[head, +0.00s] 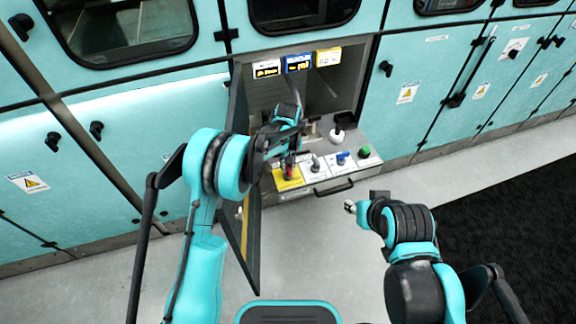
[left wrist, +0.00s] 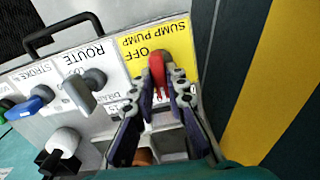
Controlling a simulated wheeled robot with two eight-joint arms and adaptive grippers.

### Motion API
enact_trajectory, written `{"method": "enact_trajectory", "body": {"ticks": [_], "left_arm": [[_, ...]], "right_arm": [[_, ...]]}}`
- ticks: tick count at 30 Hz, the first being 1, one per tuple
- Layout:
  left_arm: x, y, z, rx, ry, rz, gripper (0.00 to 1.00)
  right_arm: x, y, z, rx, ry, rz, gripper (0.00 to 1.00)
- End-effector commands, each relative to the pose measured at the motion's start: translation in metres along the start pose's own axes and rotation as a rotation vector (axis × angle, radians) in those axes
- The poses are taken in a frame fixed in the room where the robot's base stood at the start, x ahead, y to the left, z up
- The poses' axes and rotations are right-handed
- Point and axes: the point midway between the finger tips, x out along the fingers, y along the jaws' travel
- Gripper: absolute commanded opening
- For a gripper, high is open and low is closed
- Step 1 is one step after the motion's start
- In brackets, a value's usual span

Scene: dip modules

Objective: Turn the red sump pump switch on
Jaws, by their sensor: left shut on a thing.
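The red sump pump switch (left wrist: 157,68) sits on a yellow label plate (left wrist: 135,47) marked "SUMP PUMP" and "OFF" in the left wrist view. In the head view the red switch (head: 289,173) shows at the left end of the control panel. My left gripper (left wrist: 168,88) is shut on the red switch, with a fingertip on either side of it. It also shows over the panel in the head view (head: 287,150). My right gripper (head: 364,205) is to the right of the panel, apart from it; its finger opening is not clear.
Beside the red switch are a grey switch (head: 314,163), a blue switch (head: 343,158) and a green button (head: 364,152). A white knob (head: 337,135) stands behind them. A black handle (head: 334,187) runs along the panel front. An open cabinet door (head: 243,215) stands close on the left.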

Motion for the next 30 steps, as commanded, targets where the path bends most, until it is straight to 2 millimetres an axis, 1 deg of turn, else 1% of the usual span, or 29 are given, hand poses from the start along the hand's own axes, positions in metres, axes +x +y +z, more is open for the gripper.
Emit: {"method": "enact_trajectory", "body": {"ticks": [6, 20, 21, 23, 30], "left_arm": [[-0.0002, 0.0002, -0.0003, -0.052, 0.001, 0.000, 0.00], [-0.0002, 0.0002, -0.0003, -0.063, 0.001, 0.001, 0.00], [-0.0002, 0.0002, -0.0003, -0.063, 0.001, 0.001, 0.19], [-0.0001, 0.0001, -0.0003, -0.063, 0.001, 0.001, 0.34], [-0.0001, 0.0000, -0.0001, -0.062, 0.000, 0.000, 0.34]], "right_arm": [[0.0001, 0.0000, 0.0000, 0.000, 0.000, 0.000, 0.40], [0.0001, 0.0000, 0.0000, 0.000, 0.000, 0.000, 0.40], [0.0001, 0.0000, 0.0000, 0.000, 0.000, 0.000, 0.40], [0.0001, 0.0000, 0.0000, 0.000, 0.000, 0.000, 0.40], [0.0001, 0.0000, 0.0000, 0.000, 0.000, 0.000, 0.40]]}}
